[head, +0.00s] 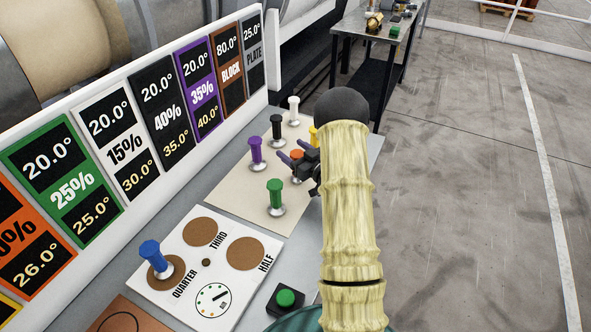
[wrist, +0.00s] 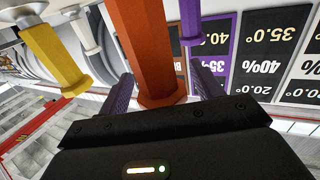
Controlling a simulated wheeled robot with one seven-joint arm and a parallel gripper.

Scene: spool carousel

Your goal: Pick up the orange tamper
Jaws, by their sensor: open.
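The orange tamper (head: 297,155) stands on the beige board, partly hidden by my gripper (head: 291,150) and arm in the head view. In the wrist view the orange tamper (wrist: 148,45) is large and close, its handle between the two purple fingers of my gripper (wrist: 161,80). The fingers are open, one on each side of the handle, with a gap visible on both sides. The tamper's foot is hidden in the head view.
Close around stand a purple tamper (head: 256,152), a black one (head: 277,127), a white one (head: 294,110), a green one (head: 275,196) and a yellow one (wrist: 55,58). A blue tamper (head: 154,258) stands on the white board (head: 222,260). A sign panel (head: 92,103) rises behind.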

